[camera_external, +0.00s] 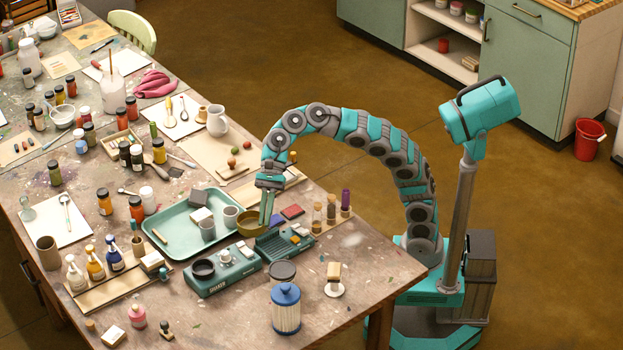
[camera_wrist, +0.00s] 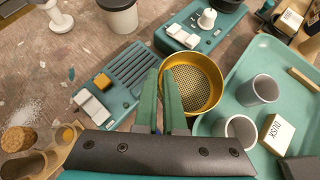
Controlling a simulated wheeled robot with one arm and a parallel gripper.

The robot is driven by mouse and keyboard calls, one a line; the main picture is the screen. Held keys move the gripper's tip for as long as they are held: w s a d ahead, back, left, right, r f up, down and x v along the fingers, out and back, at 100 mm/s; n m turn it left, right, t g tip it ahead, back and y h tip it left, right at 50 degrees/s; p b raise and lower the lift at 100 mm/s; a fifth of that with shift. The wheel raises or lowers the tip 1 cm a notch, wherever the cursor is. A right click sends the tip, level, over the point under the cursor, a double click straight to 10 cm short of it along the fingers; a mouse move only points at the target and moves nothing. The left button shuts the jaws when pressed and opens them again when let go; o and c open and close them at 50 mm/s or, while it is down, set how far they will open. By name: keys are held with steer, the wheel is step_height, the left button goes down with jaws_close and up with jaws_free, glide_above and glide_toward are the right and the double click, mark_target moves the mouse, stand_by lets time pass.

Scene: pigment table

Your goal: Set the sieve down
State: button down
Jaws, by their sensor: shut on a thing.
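The sieve (camera_wrist: 207,88) is a round brass-coloured pan with a mesh bottom, seen almost from above in the wrist view. In the external view, the sieve (camera_external: 248,226) shows between the teal tray (camera_external: 188,251) and the teal keypad device (camera_external: 284,243). My gripper (camera_external: 267,214) points down at it. In the wrist view, my gripper (camera_wrist: 163,84) is shut on the sieve's left rim, with the wall between its fingers. The sieve looks roughly level. Whether its underside touches anything is hidden.
A teal shaker device (camera_external: 222,270) with a dark ring stands in front of the tray. Two grey cups (camera_wrist: 258,90) (camera_wrist: 236,130) and a block labelled DUSK (camera_wrist: 279,134) are in the tray near the sieve. Corked vials (camera_external: 330,212) stand right; speckled tabletop (camera_external: 350,240) is open beyond.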

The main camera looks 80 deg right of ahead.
steer(key=c, duration=1)
jaws_free()
steer(key=shift+r+p, duration=0.6)
steer(key=shift+p, duration=0.2)
steer(key=shift+d+r, duration=0.1)
steer(key=shift+d, duration=0.25)
steer(key=v, duration=1.1)
steer(key=shift+b, duration=0.4)
steer(key=shift+d, duration=0.1)
